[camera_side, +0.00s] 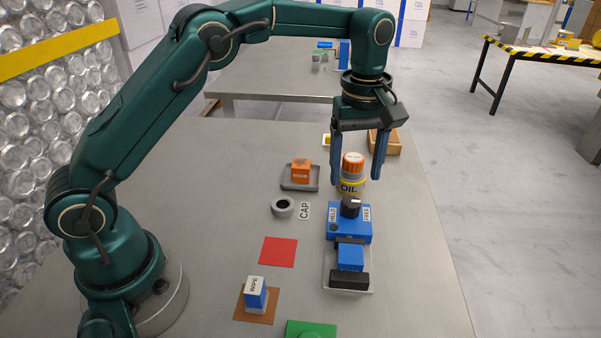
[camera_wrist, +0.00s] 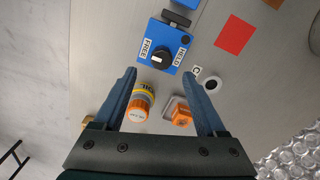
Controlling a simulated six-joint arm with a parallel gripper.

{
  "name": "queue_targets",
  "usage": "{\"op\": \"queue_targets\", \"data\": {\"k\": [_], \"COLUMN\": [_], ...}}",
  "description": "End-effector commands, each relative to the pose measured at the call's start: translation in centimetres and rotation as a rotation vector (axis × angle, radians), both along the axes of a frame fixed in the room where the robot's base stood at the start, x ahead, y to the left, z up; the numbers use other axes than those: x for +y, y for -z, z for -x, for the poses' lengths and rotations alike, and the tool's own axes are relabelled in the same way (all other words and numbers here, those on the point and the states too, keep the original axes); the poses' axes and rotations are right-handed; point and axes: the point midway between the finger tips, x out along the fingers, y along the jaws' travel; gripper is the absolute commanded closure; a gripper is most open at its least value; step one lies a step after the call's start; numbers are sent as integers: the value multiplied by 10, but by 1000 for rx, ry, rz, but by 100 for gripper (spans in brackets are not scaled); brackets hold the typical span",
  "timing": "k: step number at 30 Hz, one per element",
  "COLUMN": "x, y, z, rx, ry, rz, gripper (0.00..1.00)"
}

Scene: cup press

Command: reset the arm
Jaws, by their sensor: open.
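My gripper (camera_side: 359,176) is open, pointing down, and holds nothing. In the side view its fingers hang above and to either side of the orange-capped oil container (camera_side: 352,176). In the wrist view the fingers (camera_wrist: 165,88) are spread wide, with the oil container (camera_wrist: 139,108) lower down near the left finger. The blue device (camera_side: 349,222) with a black knob and HELD and FREE labels stands in front of the container. It also shows in the wrist view (camera_wrist: 152,55), beyond the fingertips. I cannot tell the exact height of the fingers.
An orange block (camera_side: 301,170) sits in a grey tray (camera_side: 287,186). A red square (camera_side: 278,252), the WIPE block (camera_side: 256,294) and a green piece (camera_side: 310,330) are nearer. A wooden box (camera_side: 392,144) stands behind. The table's right side is clear.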

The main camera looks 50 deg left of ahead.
Motion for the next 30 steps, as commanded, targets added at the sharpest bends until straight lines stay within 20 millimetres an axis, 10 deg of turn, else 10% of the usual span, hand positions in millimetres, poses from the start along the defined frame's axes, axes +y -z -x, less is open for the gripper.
{"op": "queue_targets", "data": {"k": [16,30], "x": [26,40], "y": [-121,-92], "z": [78,188], "rx": [-293,-458], "ry": [155,674], "rz": [-13,-178], "gripper": [26,26]}}
